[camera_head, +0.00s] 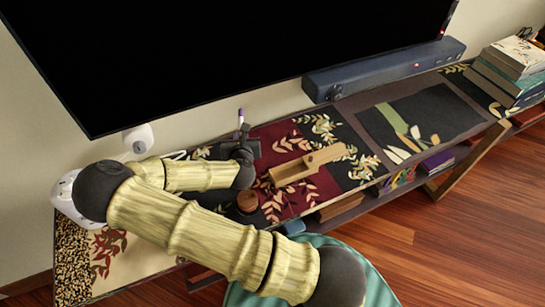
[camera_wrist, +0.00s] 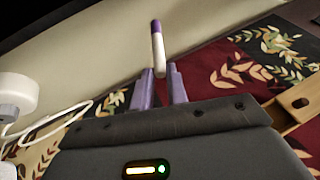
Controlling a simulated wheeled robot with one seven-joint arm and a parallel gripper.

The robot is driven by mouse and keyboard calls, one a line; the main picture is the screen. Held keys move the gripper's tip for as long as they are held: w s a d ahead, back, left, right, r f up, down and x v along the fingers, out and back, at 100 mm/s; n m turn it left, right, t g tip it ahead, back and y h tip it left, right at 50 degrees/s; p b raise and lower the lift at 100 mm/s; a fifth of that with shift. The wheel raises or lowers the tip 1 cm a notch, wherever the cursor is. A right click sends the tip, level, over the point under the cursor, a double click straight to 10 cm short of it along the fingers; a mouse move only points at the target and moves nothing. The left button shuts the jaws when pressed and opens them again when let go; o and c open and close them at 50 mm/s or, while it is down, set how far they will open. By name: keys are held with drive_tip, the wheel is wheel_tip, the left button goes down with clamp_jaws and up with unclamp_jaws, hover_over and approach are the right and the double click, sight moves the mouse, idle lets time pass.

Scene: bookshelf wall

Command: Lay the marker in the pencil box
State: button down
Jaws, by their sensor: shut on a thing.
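The marker (camera_head: 240,114) is white with a purple end and stands roughly upright. In the wrist view the marker (camera_wrist: 158,45) rises between the two purple fingers of my gripper (camera_wrist: 159,88), which is shut on its lower part. In the head view my gripper (camera_head: 242,138) is behind and left of the pencil box. The pencil box (camera_head: 291,172) is a long wooden tray with an open hollow at its near left part and a wooden piece at its far right. Only a corner of the pencil box (camera_wrist: 298,101) shows in the wrist view.
A blue soundbar (camera_head: 385,70) stands behind, under the large screen (camera_head: 240,40). A stack of books (camera_head: 510,70) is far right. A white device (camera_head: 68,192) with a cable is at the left.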

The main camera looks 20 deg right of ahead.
drive_tip(key=shift+f, duration=0.15)
drive_tip(key=s+d+f+m+g+h+p, duration=0.1)
drive_tip(key=s+f+m+g+h+p, duration=0.1)
drive_tip(key=m+p, duration=0.1)
drive_tip(key=s+d+f+m+g+h+p, duration=0.1)
drive_tip(key=s+f+m+g+h+p, duration=0.1)
drive_tip(key=s+f+m+g+p, duration=0.1)
drive_tip(key=s+d+f+m+g+h+p, duration=0.1)
drive_tip(key=s+f+m+g+h+p, duration=0.1)
drive_tip(key=s+m+g+p, duration=0.1)
drive_tip(key=shift+s+d+f+m+h+p, duration=0.3)
drive_tip(key=shift+d+m+h+p, duration=0.15)
drive_tip(key=shift+m, duration=0.15)
drive_tip(key=shift+s+d+m+g, duration=0.1)
drive_tip(key=shift+s+m+g, duration=0.1)
drive_tip(key=shift+m+g, duration=0.3)
drive_tip(key=r+m+g+p, duration=0.1)
drive_tip(key=d+r+m+g+p, duration=0.1)
drive_tip(key=r+p, duration=0.1)
drive_tip(key=d+r+m+g+y+p, duration=0.1)
drive_tip(key=shift+w+r+p, duration=0.15)
drive_tip(key=shift+r+p, duration=0.2)
drive_tip(key=shift+f, duration=0.15)
